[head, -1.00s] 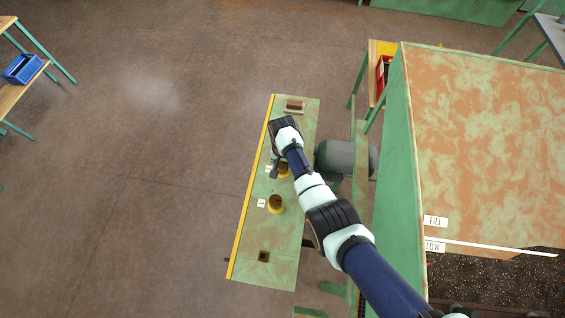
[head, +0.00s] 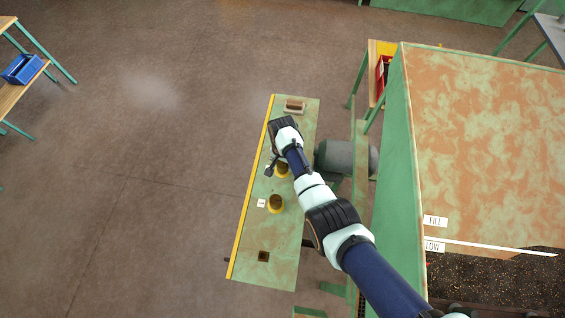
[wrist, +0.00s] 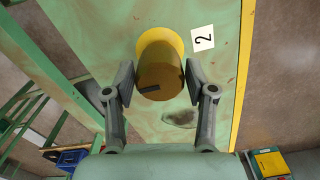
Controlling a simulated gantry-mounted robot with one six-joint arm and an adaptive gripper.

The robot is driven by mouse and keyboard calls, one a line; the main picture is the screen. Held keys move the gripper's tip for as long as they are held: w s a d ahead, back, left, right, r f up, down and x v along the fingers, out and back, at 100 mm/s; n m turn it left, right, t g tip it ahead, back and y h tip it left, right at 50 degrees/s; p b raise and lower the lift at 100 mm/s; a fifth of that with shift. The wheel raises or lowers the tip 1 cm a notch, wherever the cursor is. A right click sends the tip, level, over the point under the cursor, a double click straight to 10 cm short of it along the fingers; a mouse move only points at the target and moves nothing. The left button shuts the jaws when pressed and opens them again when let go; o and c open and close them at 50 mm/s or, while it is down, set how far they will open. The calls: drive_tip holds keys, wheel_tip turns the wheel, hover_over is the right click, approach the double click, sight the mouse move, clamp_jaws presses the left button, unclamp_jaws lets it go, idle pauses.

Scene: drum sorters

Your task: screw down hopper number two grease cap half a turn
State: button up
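The hopper number two grease cap (wrist: 160,72) is a yellow-brown cylinder on a yellow round base, beside a white label marked 2 (wrist: 203,38). In the wrist view my gripper (wrist: 160,84) is open, with one finger on each side of the cap. The pads look close to its sides; I cannot tell if they touch. In the head view my gripper (head: 269,171) is small and dark, next to a yellow cap (head: 283,171) partly hidden by my arm.
The caps stand on a long worn green panel (head: 245,255) with a yellow left edge. A grey motor-like drum (head: 345,157) sits right of my arm. A large green-and-rust hopper body (head: 490,130) fills the right. Open floor lies to the left.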

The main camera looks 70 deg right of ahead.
drive_tip(key=shift+o, duration=0.8)
wheel_tip(320, 180, up, 12)
idle(0.3)
